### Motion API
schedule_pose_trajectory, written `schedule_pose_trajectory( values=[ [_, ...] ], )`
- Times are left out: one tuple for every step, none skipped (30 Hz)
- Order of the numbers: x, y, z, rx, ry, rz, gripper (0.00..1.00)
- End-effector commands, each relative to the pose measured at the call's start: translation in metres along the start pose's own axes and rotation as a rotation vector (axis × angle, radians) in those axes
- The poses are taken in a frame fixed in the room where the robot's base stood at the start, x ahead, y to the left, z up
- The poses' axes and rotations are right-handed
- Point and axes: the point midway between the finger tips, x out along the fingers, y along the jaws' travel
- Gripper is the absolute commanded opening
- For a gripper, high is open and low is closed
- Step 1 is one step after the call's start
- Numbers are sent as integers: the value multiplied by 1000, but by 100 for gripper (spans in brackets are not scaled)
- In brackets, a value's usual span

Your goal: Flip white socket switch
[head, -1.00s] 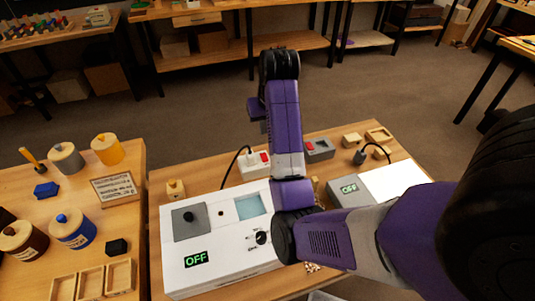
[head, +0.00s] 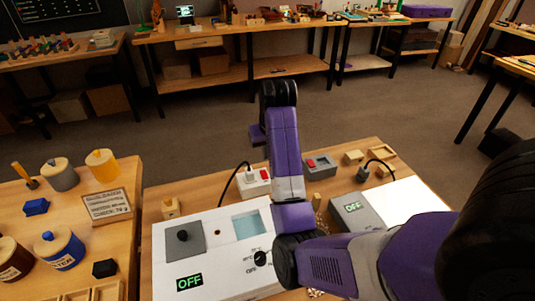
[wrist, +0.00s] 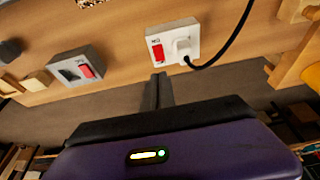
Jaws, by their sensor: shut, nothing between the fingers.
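The white socket (head: 255,181) stands near the back edge of the bench, left of my arm in the head view. It has a red switch, and a white plug with a black cord sits in it. In the wrist view the white socket (wrist: 173,42) is upper centre, with its red switch (wrist: 157,52) on the left and the plug on the right. My gripper (wrist: 158,78) shows as narrow dark fingers, shut and empty, just below the socket in that view. I cannot tell whether the fingertips touch it. In the head view the fingers are hidden by my arm.
A grey socket (head: 320,165) with a red switch is right of my arm. A white box (head: 215,250) reading OFF fills the bench front. A side table with jars is at left.

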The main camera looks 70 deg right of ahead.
Motion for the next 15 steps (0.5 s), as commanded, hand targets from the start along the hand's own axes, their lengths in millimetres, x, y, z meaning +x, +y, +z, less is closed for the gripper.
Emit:
schedule_pose_trajectory(
  values=[
    [11, 0, 0, -1, -3, 0, 0],
    [16, 0, 0, -2, -3, -1, 0],
    [24, 0, 1, -2, -4, -1, 0],
    [30, 0, 0, -2, -3, -1, 0],
    [36, 0, 0, -2, -3, 0, 0],
    [43, 0, 1, -2, -4, 0, 0],
    [48, 0, 0, -2, -2, 0, 0],
    [54, 0, 1, -2, -4, 0, 0],
    [59, 0, 2, -2, -2, 0, 0],
    [63, 0, 4, -1, -3, 0, 0],
    [67, 0, 5, -1, -2, 0, 0],
    [72, 0, 6, -1, -2, 0, 0],
    [75, 0, 6, 0, -1, 0, 0],
    [78, 0, 7, 0, 0, 0, 0],
    [81, 0, 7, 0, -1, -1, 0]
  ],
)
